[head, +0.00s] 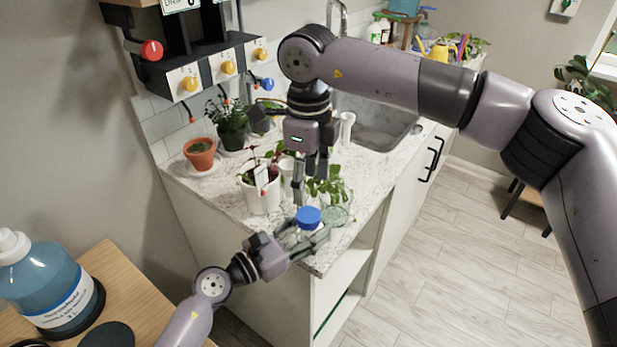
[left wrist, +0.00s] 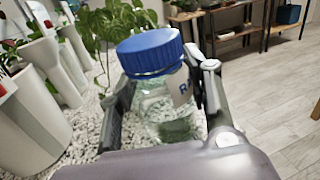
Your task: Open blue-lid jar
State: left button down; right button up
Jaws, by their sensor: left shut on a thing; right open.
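The blue-lid jar stands upright near the front corner of the counter, with its blue lid (head: 308,216) on top. In the left wrist view the lid (left wrist: 150,52) sits on the clear glass jar body (left wrist: 160,105), which has a white label. My left gripper (head: 308,238) is shut on the jar, one finger on each side of the glass below the lid. My right gripper (head: 305,190) is open, pointing down above and slightly behind the lid, apart from it. Its fingers partly hide the plants behind.
A white pot (head: 262,196) with a plant stands left of the jar. A leafy plant (head: 328,186) and a glass dish (head: 338,215) are close behind it. A terracotta pot (head: 200,154) stands farther left. The sink (head: 375,122) lies behind.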

aim_at(309, 214)
jog(key=m, duration=1.5)
jog(key=shift+m, duration=0.3)
jog(key=m, duration=0.7)
jog(key=shift+m, duration=0.4)
jog(key=m, duration=0.5)
jog(key=shift+m, duration=0.4)
jog(key=shift+f, duration=0.6)
notch_tip(309, 214, down, 7)
jog(key=shift+r, duration=0.1)
